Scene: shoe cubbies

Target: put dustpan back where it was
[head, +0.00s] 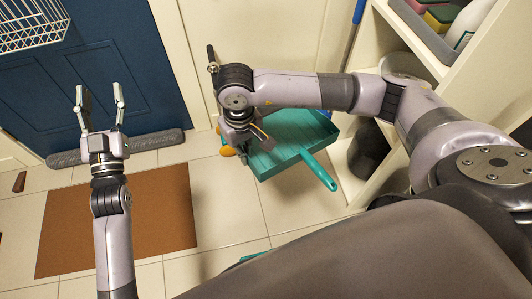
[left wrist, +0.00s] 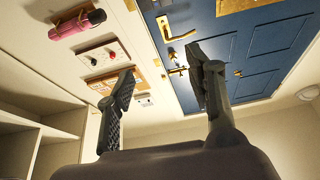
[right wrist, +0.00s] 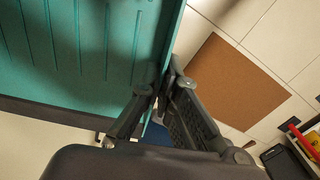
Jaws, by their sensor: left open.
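The teal dustpan (head: 293,137) shows in the head view beside the base of the white shelving. Its handle (head: 320,173) points to the lower right. My right gripper (head: 250,145) is at the pan's left edge. In the right wrist view the fingers (right wrist: 160,85) are closed around the rim of the dustpan (right wrist: 85,55). I cannot tell whether the pan touches the floor. My left gripper (head: 101,100) is open and empty, well left of the dustpan. In the left wrist view its fingers (left wrist: 165,80) are spread toward the wall and door.
White cubbies (head: 395,65) stand at the right, with a dark round object (head: 367,150) low in them. A brown mat (head: 120,220) lies before the blue door (head: 110,40), with a grey draft roll (head: 150,140) along its foot.

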